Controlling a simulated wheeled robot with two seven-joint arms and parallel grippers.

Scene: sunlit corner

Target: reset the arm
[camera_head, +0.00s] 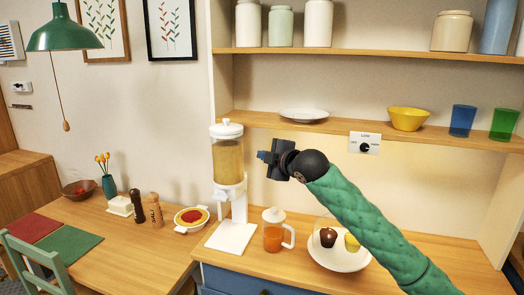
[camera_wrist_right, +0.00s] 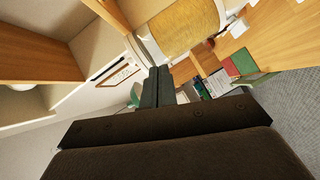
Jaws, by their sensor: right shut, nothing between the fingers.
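My right arm reaches in from the lower right in a green sleeve. My right gripper (camera_head: 263,156) is raised above the counter, just right of the cereal dispenser (camera_head: 228,162), and points left toward it. In the right wrist view its two dark fingers (camera_wrist_right: 157,88) are together with nothing between them. The dispenser's yellowish container also shows at the top of that view (camera_wrist_right: 185,25). I cannot tell how wide the gap to the dispenser is. My left gripper is not in view.
A jug of orange drink (camera_head: 273,236) and a plate with cupcakes (camera_head: 340,262) stand on the counter below my arm. A shelf above holds a white plate (camera_head: 304,114), a yellow bowl (camera_head: 408,118) and blue and green cups. A dial panel (camera_head: 365,142) hangs on the shelf edge.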

